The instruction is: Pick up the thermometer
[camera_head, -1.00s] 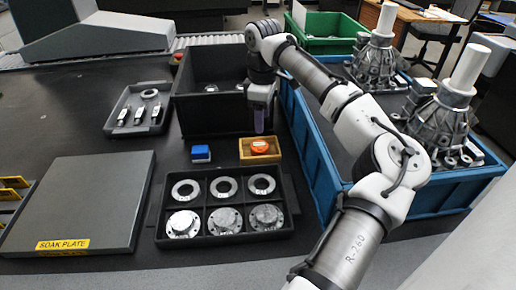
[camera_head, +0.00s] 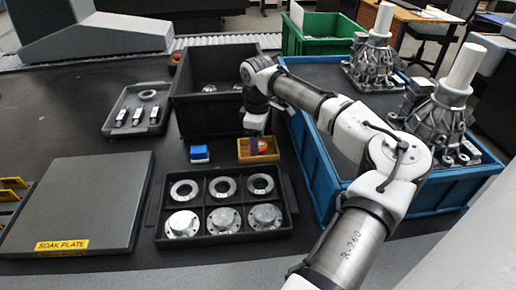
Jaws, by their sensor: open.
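An orange round item (camera_head: 262,146), perhaps the thermometer, sits in a small yellow-brown tray (camera_head: 269,157) at the middle of the dark table. It is too small to identify for sure. My gripper (camera_head: 255,147) points down over the left part of this tray, just beside the orange item and partly covering it. The jaws are open, with nothing seen between them. I cannot tell whether the fingers touch the item.
A blue block (camera_head: 199,153) stands left of the small tray. A dark tray of metal rings and flanges (camera_head: 224,238) lies in front. A tall dark bin (camera_head: 205,118) stands behind, a blue crate (camera_head: 322,180) right, and a soak plate (camera_head: 80,200) left.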

